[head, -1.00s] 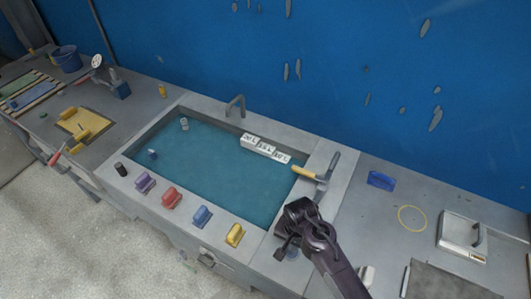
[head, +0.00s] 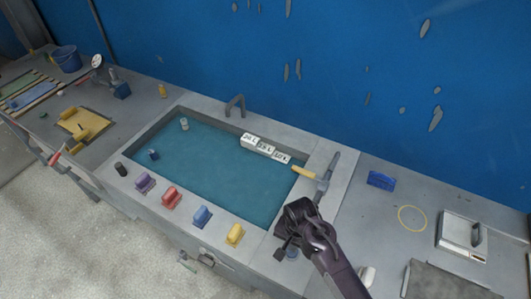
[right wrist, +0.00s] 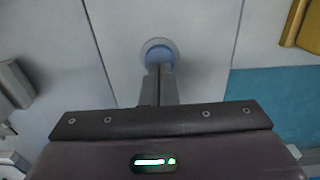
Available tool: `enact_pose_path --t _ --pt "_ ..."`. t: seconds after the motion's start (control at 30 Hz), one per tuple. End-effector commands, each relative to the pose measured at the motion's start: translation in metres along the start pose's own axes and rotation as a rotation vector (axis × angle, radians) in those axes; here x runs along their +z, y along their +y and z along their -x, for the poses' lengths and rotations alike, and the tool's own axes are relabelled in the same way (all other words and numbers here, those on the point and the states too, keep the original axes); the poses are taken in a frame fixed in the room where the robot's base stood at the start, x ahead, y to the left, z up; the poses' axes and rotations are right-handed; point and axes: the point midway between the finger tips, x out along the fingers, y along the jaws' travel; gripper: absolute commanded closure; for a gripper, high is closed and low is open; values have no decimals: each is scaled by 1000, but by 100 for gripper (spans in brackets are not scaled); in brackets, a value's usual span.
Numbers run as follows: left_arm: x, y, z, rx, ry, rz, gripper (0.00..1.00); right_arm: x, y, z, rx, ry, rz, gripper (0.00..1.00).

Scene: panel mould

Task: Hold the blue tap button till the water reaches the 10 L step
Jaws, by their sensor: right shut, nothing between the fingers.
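The blue tap button (head: 292,252) sits on the grey rim at the basin's front right corner, partly behind my right gripper. My right gripper (head: 285,250) is shut and empty above it. In the right wrist view the shut fingertips (right wrist: 160,70) overlap the round blue button (right wrist: 158,50); whether they press it down I cannot tell. Blue-green water (head: 210,165) fills the basin's bottom. White stepped blocks with litre labels (head: 265,148) stand at its back right; the lowest, right one (head: 282,157) seems to read 10 L. The exact water level against it is unclear. My left gripper is out of view.
A grey tap spout (head: 235,104) stands at the back rim. Purple (head: 145,183), red (head: 171,197), blue (head: 202,216) and yellow (head: 235,234) blocks line the front rim. The counter beyond has a yellow ring (head: 412,219).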

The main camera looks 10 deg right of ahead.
Motion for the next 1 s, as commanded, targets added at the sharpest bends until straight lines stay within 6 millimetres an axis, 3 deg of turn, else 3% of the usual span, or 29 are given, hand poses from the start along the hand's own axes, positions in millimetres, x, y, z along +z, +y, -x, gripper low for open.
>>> enact_pose_path --t 1.0 --pt "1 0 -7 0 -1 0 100 0 0 -21 0 0 0 100"
